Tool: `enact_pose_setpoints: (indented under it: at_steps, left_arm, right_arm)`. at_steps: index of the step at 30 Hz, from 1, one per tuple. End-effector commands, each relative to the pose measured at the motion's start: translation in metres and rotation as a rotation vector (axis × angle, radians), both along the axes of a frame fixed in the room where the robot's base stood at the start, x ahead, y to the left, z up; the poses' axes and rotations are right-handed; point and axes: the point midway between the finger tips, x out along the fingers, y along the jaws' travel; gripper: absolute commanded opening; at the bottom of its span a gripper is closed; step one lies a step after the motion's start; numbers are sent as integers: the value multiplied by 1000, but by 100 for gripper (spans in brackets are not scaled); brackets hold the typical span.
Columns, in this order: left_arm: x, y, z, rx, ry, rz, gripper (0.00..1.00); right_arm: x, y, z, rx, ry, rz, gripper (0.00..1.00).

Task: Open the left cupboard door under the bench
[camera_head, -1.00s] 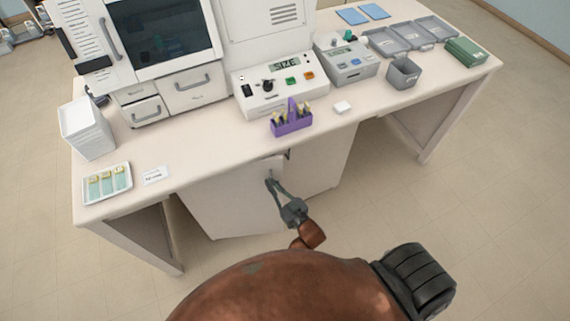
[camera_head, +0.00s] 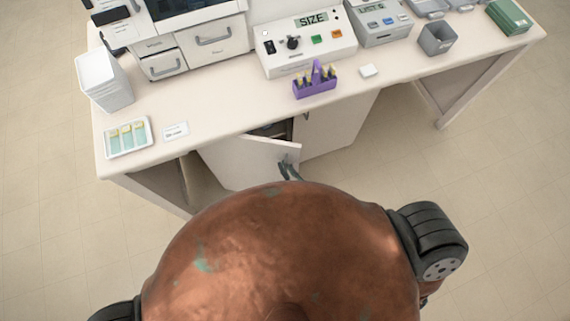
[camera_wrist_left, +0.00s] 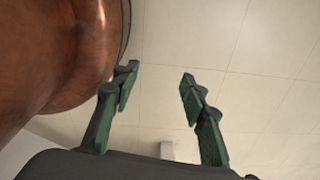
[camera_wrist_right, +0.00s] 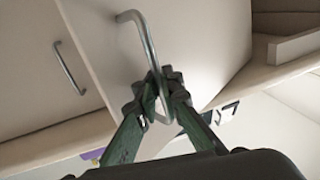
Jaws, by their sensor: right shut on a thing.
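The left cupboard door (camera_head: 235,162) under the bench stands partly open, with a dark gap to the inside at its top. In the right wrist view this pale door (camera_wrist_right: 205,45) carries a bent metal bar handle (camera_wrist_right: 134,18). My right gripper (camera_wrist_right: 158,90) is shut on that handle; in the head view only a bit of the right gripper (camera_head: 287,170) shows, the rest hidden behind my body. My left gripper (camera_wrist_left: 155,82) is open and empty over bare floor in the left wrist view; the head view does not show it.
The right cupboard door (camera_head: 338,128) is shut; its handle (camera_wrist_right: 70,68) shows in the right wrist view. On the bench (camera_head: 220,122) stand a purple rack (camera_head: 315,88), a slide tray (camera_head: 148,135) and instruments. The floor (camera_head: 500,200) at the right is clear.

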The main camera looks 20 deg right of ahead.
Motion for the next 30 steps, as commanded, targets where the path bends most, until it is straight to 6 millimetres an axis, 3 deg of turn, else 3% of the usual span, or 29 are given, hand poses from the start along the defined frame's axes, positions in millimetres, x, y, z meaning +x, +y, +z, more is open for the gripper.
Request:
enact_pose_setpoints:
  at_steps: [5,11,16,30]
  left_arm:
    - [5,0,0,-1,-7,-1,40]
    - [16,-1,1,-1,-21,-3,40]
    - [13,1,1,0,-18,-2,40]
    - [12,0,1,-1,-16,-2,40]
  right_arm:
    - [-1,-2,-1,-1,2,-3,13]
    - [0,-1,-1,-1,2,0,13]
    - [-6,-1,-1,-1,2,2,13]
    - [-92,-22,-1,-2,5,1,13]
